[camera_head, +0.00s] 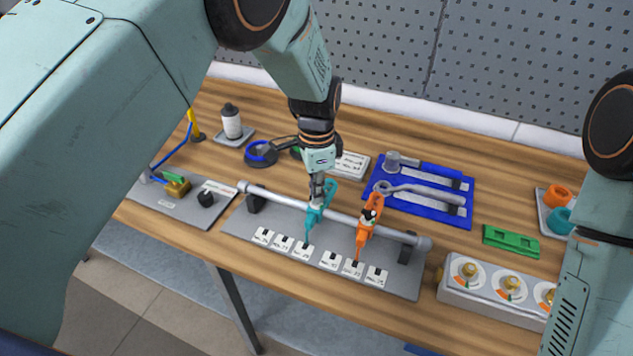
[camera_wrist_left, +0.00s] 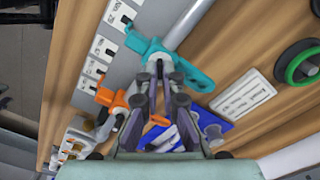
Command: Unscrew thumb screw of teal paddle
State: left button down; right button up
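The teal paddle (camera_head: 314,219) hangs on a grey horizontal rod (camera_head: 345,217), its lower tip over the row of white label plates. It also shows in the left wrist view (camera_wrist_left: 190,74). My left gripper (camera_head: 317,196) points down onto the paddle's hub. In the left wrist view its fingers (camera_wrist_left: 160,66) are close together at the hub, with a small grey piece between them that looks like the thumb screw (camera_wrist_left: 159,70). The fingers hide most of this screw. The orange paddle (camera_head: 366,232) sits on the same rod, to the right. My right gripper is out of view.
The rod stands on a grey base plate (camera_head: 235,224). A blue tray (camera_head: 466,214) with a wrench (camera_head: 425,192) lies behind on the right. A knob box (camera_head: 490,297) stands at the front right. A green-ringed black disc (camera_wrist_left: 300,65) lies behind the rod.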

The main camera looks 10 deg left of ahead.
pick_arm(q)
jog(key=n+p, duration=0.1)
jog(key=n, duration=0.3)
jog(key=shift+n, duration=0.4)
jog(key=n, duration=0.5)
jog(key=shift+p, duration=0.4)
jog(key=n, duration=0.6)
jog(key=shift+s+f+n, duration=0.1)
jog(key=shift+n, duration=0.3)
jog(key=n, duration=0.5)
jog(key=shift+s+b, duration=0.1)
jog(key=shift+b, duration=0.25)
jog(key=shift+f+n, duration=0.1)
jog(key=shift+n, duration=0.2)
jog(key=c, duration=1.5)
grip_release()
jog(key=shift+w, duration=0.2)
jog(key=shift+r, duration=0.25)
